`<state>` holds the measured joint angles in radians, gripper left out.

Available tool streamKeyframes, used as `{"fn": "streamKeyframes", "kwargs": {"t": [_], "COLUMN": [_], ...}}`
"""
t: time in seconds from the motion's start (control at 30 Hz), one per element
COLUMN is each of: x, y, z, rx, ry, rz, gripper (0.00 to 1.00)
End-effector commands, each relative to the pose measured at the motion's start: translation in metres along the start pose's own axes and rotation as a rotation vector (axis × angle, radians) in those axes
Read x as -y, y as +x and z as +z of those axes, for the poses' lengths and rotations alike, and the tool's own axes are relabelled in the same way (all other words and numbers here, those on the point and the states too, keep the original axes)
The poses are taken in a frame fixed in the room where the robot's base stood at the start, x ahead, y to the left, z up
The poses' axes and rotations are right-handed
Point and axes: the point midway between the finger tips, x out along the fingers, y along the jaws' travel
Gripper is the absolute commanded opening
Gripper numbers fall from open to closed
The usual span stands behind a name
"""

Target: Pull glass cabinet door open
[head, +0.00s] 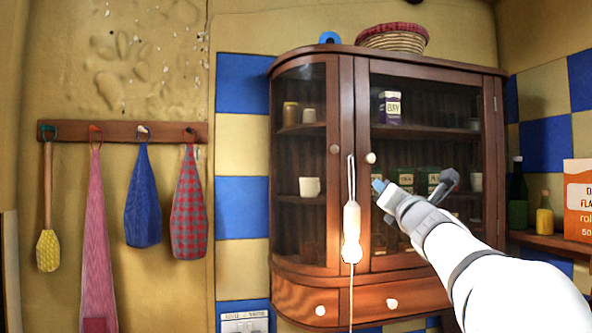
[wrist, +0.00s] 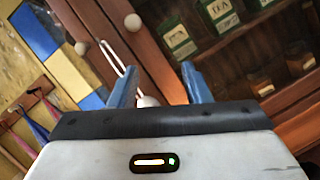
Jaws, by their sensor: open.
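The wooden cabinet (head: 347,100) hangs on the wall with its glass door (head: 440,152) shut. A white round knob (head: 371,158) sits on the door's left frame and also shows in the wrist view (wrist: 132,22). My gripper (head: 413,184) is open and empty in front of the lower part of the door, below and to the right of the knob. In the wrist view, the knob lies beyond the blue fingers (wrist: 157,80), apart from them.
Drawers (head: 350,300) lie below. Cloths (head: 143,205) hang left.

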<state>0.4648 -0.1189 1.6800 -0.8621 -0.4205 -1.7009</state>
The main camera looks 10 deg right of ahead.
Motion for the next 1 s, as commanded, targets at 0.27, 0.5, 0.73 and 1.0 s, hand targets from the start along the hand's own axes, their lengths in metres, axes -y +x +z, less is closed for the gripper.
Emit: {"fn": "streamKeyframes", "kwargs": {"t": [0.27,0.5,0.73,1.0], "x": [-0.017,-0.026,-0.032,-0.033], "y": [0.017,0.049,0.081,0.092], "z": [0.037,0.04,0.041,0.039], "rx": [0.067,0.067,0.068,0.069], "ry": [-0.454,-0.474,-0.473,-0.472], "rz": [0.184,0.193,0.191,0.19], "gripper": [0.44,0.44,0.44,0.44]}}
